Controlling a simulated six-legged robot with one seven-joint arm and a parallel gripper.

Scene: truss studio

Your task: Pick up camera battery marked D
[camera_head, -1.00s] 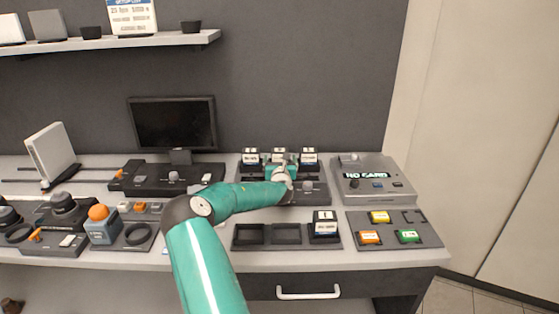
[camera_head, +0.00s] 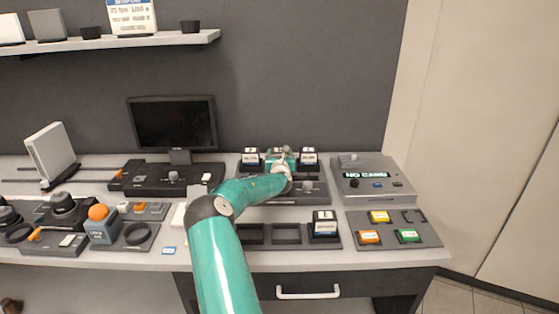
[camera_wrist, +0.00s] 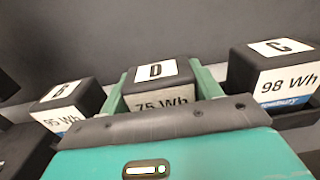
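The battery marked D (camera_wrist: 163,73) is a black block with a white D label on top and "75 Wh" on its front. In the wrist view it stands between the two green fingers of my gripper (camera_wrist: 160,85), one close along each side. I cannot tell whether the fingers press on it. Its lower part is hidden behind my gripper. In the head view my gripper (camera_head: 283,163) is at the middle of the back row, largely covering this battery.
The battery marked B (camera_wrist: 68,98) stands to the left and the battery marked C (camera_wrist: 277,65) to the right, both near the fingers. Another battery (camera_head: 325,224) sits in the front tray (camera_head: 262,245). A grey card device (camera_head: 372,180) lies to the right. The dark wall is behind.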

